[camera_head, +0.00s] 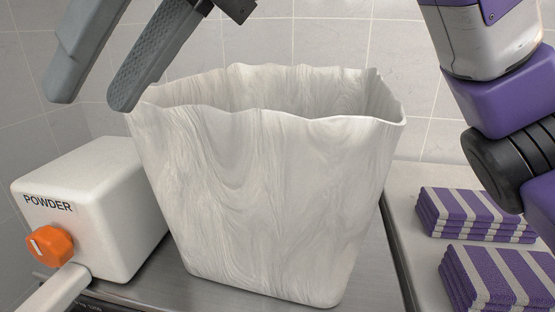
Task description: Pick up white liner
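The white liner (255,190) stands upright on a metal surface in the middle of the view. It looks like a tall, open-topped bin with a wavy rim and marbled white-grey walls. Its bottom inside is hidden by the near wall. My gripper (95,100) is at the upper left, above and beside the liner's left rim corner. Its two grey fingers are spread apart with nothing visible between them. The right finger's tip is close to the rim corner in the picture; I cannot tell whether they touch.
A white box marked POWDER (95,205) with an orange knob (48,245) stands left of the liner. Two folded stacks of purple striped towels (475,213) (500,277) lie on a pale surface at right. My arm crosses the upper right. A tiled wall (320,40) is behind.

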